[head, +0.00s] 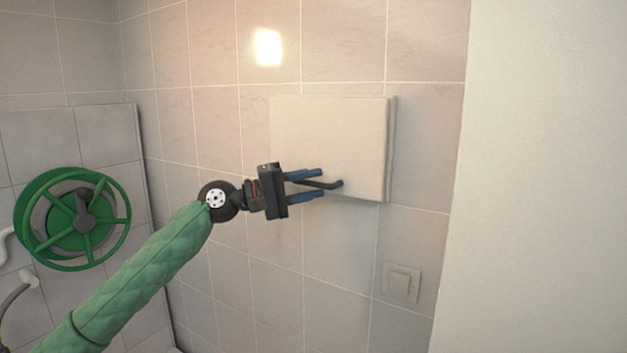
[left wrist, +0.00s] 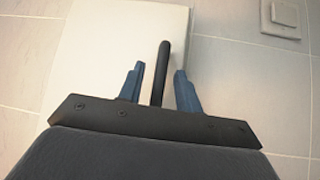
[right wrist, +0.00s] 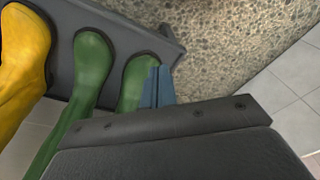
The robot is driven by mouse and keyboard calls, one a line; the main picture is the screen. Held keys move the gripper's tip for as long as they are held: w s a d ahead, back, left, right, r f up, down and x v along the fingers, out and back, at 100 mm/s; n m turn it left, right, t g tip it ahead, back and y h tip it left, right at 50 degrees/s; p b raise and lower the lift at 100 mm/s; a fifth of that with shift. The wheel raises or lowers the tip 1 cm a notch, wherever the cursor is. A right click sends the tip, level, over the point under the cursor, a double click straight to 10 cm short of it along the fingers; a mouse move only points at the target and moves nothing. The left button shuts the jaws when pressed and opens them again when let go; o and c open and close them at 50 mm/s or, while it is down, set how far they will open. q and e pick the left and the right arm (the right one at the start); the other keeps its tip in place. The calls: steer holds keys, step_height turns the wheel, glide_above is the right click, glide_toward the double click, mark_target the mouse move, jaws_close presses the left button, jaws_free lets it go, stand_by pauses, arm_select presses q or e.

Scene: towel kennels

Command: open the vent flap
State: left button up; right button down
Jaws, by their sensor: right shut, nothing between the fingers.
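The vent flap is a flat cream panel (head: 330,135) on the tiled wall, standing slightly off it at its right edge. A dark handle (head: 328,184) sticks out near its lower edge. My left gripper (head: 313,184) is open, with its blue fingers on either side of the handle. In the left wrist view the handle (left wrist: 160,75) stands between the two fingers, with gaps showing on both sides. The panel (left wrist: 115,50) also shows behind it there. My right gripper (right wrist: 157,88) is shut and empty, away from the flap, by some boots.
A light switch (head: 401,282) is on the wall below right of the panel. A green hose reel (head: 72,218) is at the left. In the right wrist view, green boots (right wrist: 90,70) and a yellow boot (right wrist: 22,50) stand in a dark rack (right wrist: 130,25) close to the right gripper.

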arm_select(q)
steer(key=shift+w+d, duration=0.1)
steer(key=shift+d, duration=0.3)
arm_select(e)
steer(key=shift+s+d+f, duration=0.15)
steer(key=shift+s+f, duration=0.1)
steer(key=shift+f, duration=0.45)
arm_select(q)
steer(key=shift+c, duration=0.2)
jaws_close()
arm_select(e)
steer(key=shift+r, duration=0.1)
